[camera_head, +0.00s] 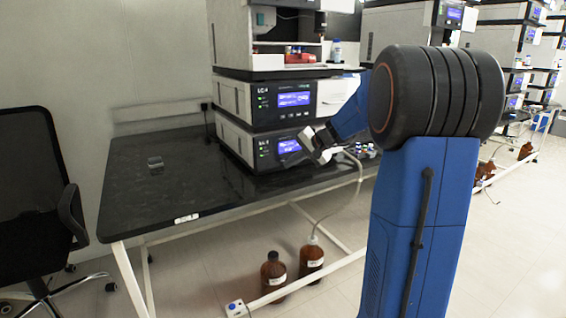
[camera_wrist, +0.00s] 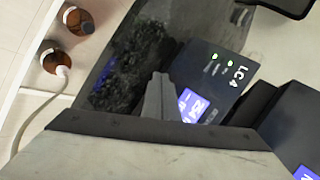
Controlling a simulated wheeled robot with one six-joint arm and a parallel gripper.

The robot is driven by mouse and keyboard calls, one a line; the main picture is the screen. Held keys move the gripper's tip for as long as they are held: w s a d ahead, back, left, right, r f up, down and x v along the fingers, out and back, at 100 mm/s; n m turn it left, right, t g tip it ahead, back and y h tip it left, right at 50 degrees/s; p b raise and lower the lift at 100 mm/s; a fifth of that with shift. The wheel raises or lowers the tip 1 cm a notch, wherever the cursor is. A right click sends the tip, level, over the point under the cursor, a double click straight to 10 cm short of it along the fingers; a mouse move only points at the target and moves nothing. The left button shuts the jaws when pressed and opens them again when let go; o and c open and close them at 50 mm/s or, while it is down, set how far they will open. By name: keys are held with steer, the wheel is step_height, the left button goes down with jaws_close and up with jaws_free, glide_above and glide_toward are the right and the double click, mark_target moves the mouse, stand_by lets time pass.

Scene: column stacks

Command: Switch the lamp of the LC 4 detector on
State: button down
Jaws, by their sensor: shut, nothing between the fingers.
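The LC 4 stack stands on the black bench. Its lowest module (camera_head: 236,141) has a dark front with a lit blue screen (camera_head: 289,146); the module above (camera_head: 240,97) is labelled LC.4 and also has a lit screen (camera_head: 294,99). My gripper (camera_head: 311,150) is shut and empty, close in front of the lowest module. In the wrist view my gripper (camera_wrist: 160,88) points at a dark panel (camera_wrist: 222,72) labelled LC 4 with green lights, and its fingers partly cover that panel's blue screen (camera_wrist: 193,106). I cannot tell whether the fingers touch the panel.
Brown bottles (camera_head: 273,271) stand on the floor under the bench. A small grey object (camera_head: 155,163) lies on the clear left part of the bench (camera_head: 150,190). A black chair (camera_head: 35,165) is at the left. More stacks (camera_head: 500,45) stand at the right.

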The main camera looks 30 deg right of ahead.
steer(key=shift+w, duration=0.1)
stand_by(0.4)
steer(key=shift+w, duration=0.3)
steer(key=shift+w, duration=0.4)
stand_by(0.8)
steer(key=shift+s, duration=0.8)
steer(key=s, duration=0.5)
steer(key=shift+d, duration=0.1)
stand_by(0.5)
stand_by(0.6)
